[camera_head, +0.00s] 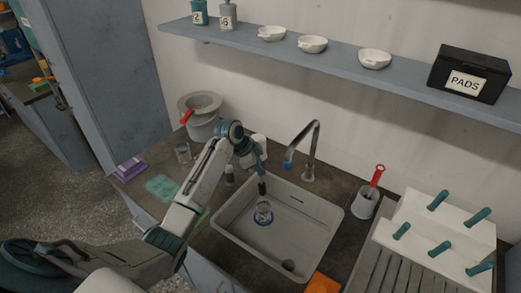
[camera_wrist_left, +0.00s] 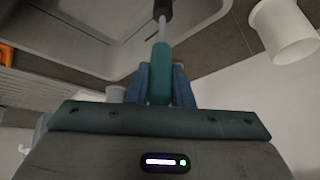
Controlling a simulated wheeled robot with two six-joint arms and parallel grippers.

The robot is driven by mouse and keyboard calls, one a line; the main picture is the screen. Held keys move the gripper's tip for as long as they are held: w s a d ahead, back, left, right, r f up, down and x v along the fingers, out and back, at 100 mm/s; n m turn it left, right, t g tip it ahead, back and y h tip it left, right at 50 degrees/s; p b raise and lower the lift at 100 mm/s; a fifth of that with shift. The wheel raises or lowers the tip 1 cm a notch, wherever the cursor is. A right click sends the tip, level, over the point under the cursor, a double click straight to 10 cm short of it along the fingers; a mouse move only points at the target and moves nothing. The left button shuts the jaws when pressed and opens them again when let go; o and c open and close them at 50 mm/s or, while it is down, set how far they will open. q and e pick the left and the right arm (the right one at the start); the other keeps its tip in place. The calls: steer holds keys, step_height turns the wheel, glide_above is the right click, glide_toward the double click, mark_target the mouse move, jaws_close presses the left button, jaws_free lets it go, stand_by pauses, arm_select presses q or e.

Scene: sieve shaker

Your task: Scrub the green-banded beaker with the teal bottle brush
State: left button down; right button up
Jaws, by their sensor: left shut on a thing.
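My left gripper (camera_head: 259,164) is over the left part of the sink, pointing down. It is shut on the teal handle of the bottle brush (camera_wrist_left: 160,72), whose dark bristle head (camera_head: 262,187) hangs below the fingers. In the left wrist view the blue fingers clasp the handle from both sides. A clear glass beaker (camera_head: 263,210) stands in the sink just below the brush head; its band looks blue. Whether the bristles reach into it is hard to tell. Another small glass vessel (camera_head: 183,152) stands on the counter at the left; its band colour is unclear. My right gripper is not in view.
The sink (camera_head: 310,226) has a tap (camera_head: 312,150) behind it. A grey cup (camera_head: 364,205) with a red-handled tool and a white rack (camera_head: 435,225) with teal pegs stand right. A purple box (camera_head: 130,168) is left. An orange cloth (camera_head: 322,283) lies at the front.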

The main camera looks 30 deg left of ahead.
arm_select(q)
steer(key=shift+s+d+r+m, duration=0.15)
steer(key=shift+s+d+m, duration=0.15)
steer(key=shift+s+m, duration=0.15)
steer(key=b, duration=0.8)
glide_above(261, 193)
steer(key=s, duration=0.2)
steer(key=f, duration=0.9)
steer(key=shift+w+d, duration=0.1)
steer(key=shift+d, duration=0.1)
steer(key=shift+w+f+b, duration=0.2)
steer(key=shift+f+b, duration=0.75)
steer(key=shift+f, duration=0.4)
steer(key=shift+w+f+b, duration=0.2)
steer(key=shift+f+b, duration=0.75)
steer(key=shift+f, duration=0.4)
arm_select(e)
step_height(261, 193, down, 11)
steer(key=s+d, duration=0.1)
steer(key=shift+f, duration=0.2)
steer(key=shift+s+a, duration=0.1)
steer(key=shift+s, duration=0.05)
arm_select(q)
steer(key=shift+r, duration=0.15)
